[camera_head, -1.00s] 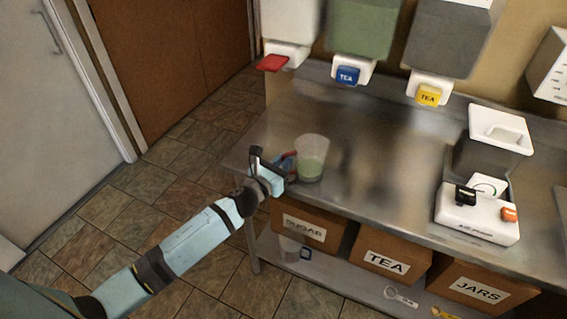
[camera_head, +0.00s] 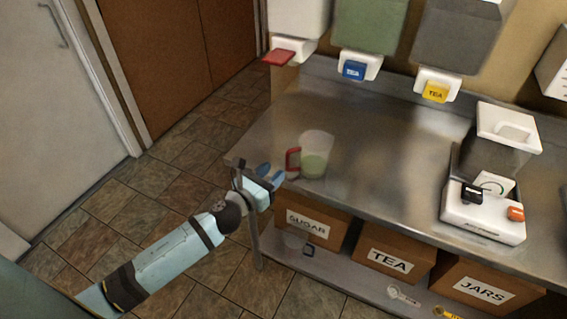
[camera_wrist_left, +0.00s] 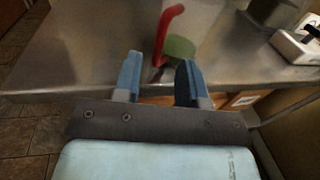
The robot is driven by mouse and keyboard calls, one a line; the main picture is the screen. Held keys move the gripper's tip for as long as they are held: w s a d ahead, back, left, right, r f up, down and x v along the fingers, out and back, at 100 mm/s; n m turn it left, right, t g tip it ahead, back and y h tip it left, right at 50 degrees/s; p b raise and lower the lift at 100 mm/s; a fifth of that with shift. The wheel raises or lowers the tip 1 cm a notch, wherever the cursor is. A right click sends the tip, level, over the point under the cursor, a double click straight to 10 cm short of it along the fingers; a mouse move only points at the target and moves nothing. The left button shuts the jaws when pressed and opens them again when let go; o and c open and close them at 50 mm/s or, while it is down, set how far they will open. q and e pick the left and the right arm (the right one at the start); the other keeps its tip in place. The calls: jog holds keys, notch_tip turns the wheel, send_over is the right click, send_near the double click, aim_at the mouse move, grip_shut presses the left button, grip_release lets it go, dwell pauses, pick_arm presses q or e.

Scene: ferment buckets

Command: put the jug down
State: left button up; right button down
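The jug (camera_head: 315,156) is clear with a red handle and some green contents. It stands upright on the steel counter (camera_head: 258,136) near its front left edge. In the left wrist view its red handle (camera_wrist_left: 166,30) and green contents (camera_wrist_left: 180,48) show just beyond my fingertips. My left gripper (camera_head: 272,174) is at the counter's edge, left of the handle and apart from it. Its two blue fingers, also in the left wrist view (camera_wrist_left: 160,77), are spread with nothing between them. My right gripper is not in view.
Dispensers with red, blue (camera_head: 354,70) and yellow (camera_head: 435,92) taps hang above the counter. A white appliance (camera_head: 484,217) stands at right. Boxes labelled SUGAR (camera_head: 308,225), TEA (camera_head: 390,252) and JARS (camera_head: 482,290) sit on the lower shelf. The counter's middle is clear.

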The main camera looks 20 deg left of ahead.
pick_arm(q)
jog(key=s+d+f+n+g, duration=0.3)
jog(key=s+f+n, duration=0.5)
jog(key=n, duration=0.9)
jog(key=s+d+f+n+g, duration=0.3)
jog(key=s+f+n, duration=0.5)
jog(key=s+n, duration=0.6)
jog(key=n, duration=0.4)
jog(key=shift+d+f+n+g+y, duration=0.3)
jog(key=shift+g+y, duration=0.1)
jog(key=shift+s, duration=0.1)
